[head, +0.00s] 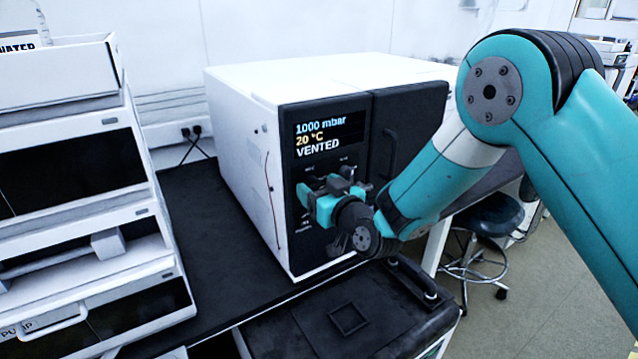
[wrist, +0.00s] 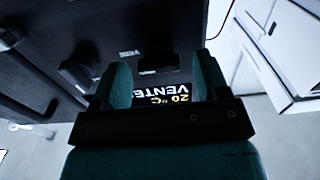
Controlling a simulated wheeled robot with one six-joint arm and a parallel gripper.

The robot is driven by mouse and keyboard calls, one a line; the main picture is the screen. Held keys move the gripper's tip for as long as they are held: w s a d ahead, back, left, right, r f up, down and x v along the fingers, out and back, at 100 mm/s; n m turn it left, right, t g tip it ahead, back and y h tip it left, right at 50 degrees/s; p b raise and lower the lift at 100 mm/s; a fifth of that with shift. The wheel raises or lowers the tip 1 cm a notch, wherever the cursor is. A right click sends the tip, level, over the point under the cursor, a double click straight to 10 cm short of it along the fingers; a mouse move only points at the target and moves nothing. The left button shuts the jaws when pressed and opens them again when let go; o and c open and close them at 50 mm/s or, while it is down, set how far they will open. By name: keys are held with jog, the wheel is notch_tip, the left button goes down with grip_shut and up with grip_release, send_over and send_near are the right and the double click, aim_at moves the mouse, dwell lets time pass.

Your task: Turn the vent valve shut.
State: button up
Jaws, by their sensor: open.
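The vacuum oven (head: 235,130) is a white box with a black front. Its display (head: 325,130) reads 1000 mbar, 20 °C, VENTED. My gripper (head: 322,188) is in front of the control panel below the display and covers much of it. In the wrist view, my gripper (wrist: 161,66) is open, with the display (wrist: 170,93) showing between its fingers and nothing held. A dark knob (wrist: 78,74) lies left of the fingers, near a small VENT label (wrist: 130,53). The knob's exact turn is too dark to tell.
A dark door with a handle (head: 390,150) is right of the panel. White stacked instruments (head: 75,160) stand at left on the black bench (head: 200,215). A black-topped unit (head: 345,318) stands in front, and a stool (head: 490,215) is at right.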

jog(key=shift+c, duration=0.5)
jog(key=c, duration=0.8)
jog(key=shift+f+b, duration=0.1)
jog(key=shift+b, duration=0.3)
jog(key=shift+f+n+b, duration=0.1)
jog(key=shift+n+b, duration=0.4)
jog(key=shift+b, duration=0.4)
jog(key=n+b, duration=0.5)
jog(key=b, duration=0.3)
jog(key=n+b, duration=0.6)
jog(key=b, duration=0.1)
jog(key=n+b, duration=0.5)
jog(key=b, duration=0.3)
jog(key=shift+s+a+n+b, duration=0.2)
jog(key=shift+a+n+b, duration=0.1)
jog(key=shift+n, duration=0.1)
